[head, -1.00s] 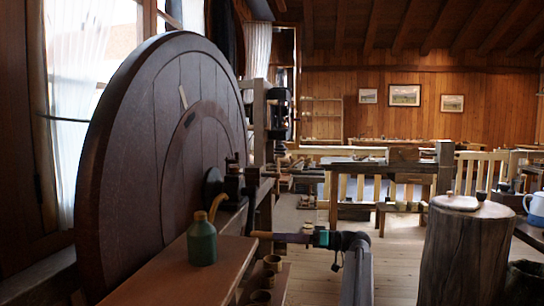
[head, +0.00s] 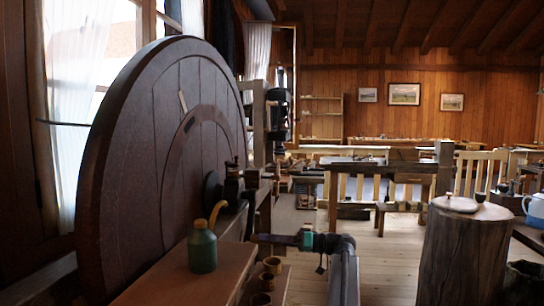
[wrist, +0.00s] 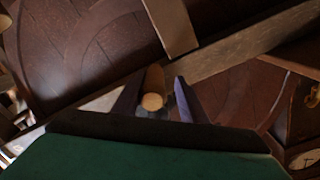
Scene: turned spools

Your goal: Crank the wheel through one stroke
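The wheel (head: 145,150) is a big dark wooden disc standing upright at the left in the head view, with a pale mark near its upper middle and a hub with dark fittings. My gripper (head: 262,238) reaches in from the right, low beside the wheel's right side. In the wrist view, a light wooden crank handle (wrist: 153,90) points its round end at the camera and lies between the two dark fingers of my gripper (wrist: 155,98). A gap shows beside the handle, so the fingers look open around it. In the head view my gripper hides the handle.
A green oil can (head: 202,250) with a yellow spout stands on a wooden bench (head: 170,282) close in front of the wheel. Small wooden cups (head: 267,280) sit beside it. A wooden stump (head: 462,260) stands at the right. Open floor (head: 395,260) lies between.

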